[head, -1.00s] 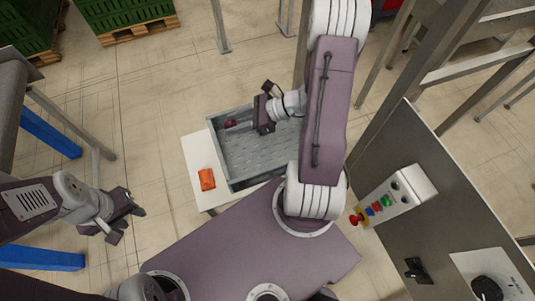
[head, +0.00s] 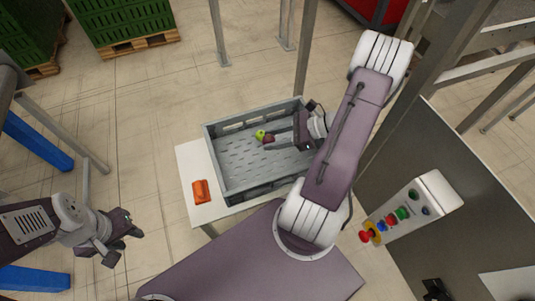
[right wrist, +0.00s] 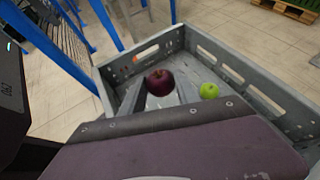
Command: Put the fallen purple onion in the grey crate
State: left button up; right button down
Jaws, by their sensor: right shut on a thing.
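The purple onion (head: 268,140) is held at the fingertips of my right gripper (head: 270,145), over the inside of the grey crate (head: 235,186). In the right wrist view the dark round onion (right wrist: 159,82) sits between the fingers, with the crate walls (right wrist: 235,62) around it. I cannot tell how far it is above the crate floor. My left gripper (head: 124,243) is open and empty, off to the left, away from the crate.
A green round fruit (head: 260,134) is in the crate close to the onion. The crate stands on a white table (head: 192,160) with an orange object (head: 201,191) at its left. A control box (head: 410,212) with buttons stands at the right.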

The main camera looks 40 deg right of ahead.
jog(key=s+d+f+m, duration=0.1)
jog(key=d, duration=0.2)
jog(key=b, duration=0.3)
send_over(250, 153)
jog(key=shift+t+h, duration=0.3)
jog(key=shift+t, duration=0.1)
notch_tip(250, 153, down, 7)
notch_tip(250, 153, down, 3)
jog(key=shift+s+f+b, duration=0.1)
jog(key=shift+f+b, duration=0.1)
jog(key=shift+b, duration=0.3)
jog(key=shift+f, duration=0.35)
jog(key=shift+f, duration=0.1)
jog(key=c, duration=0.9)
grip_release()
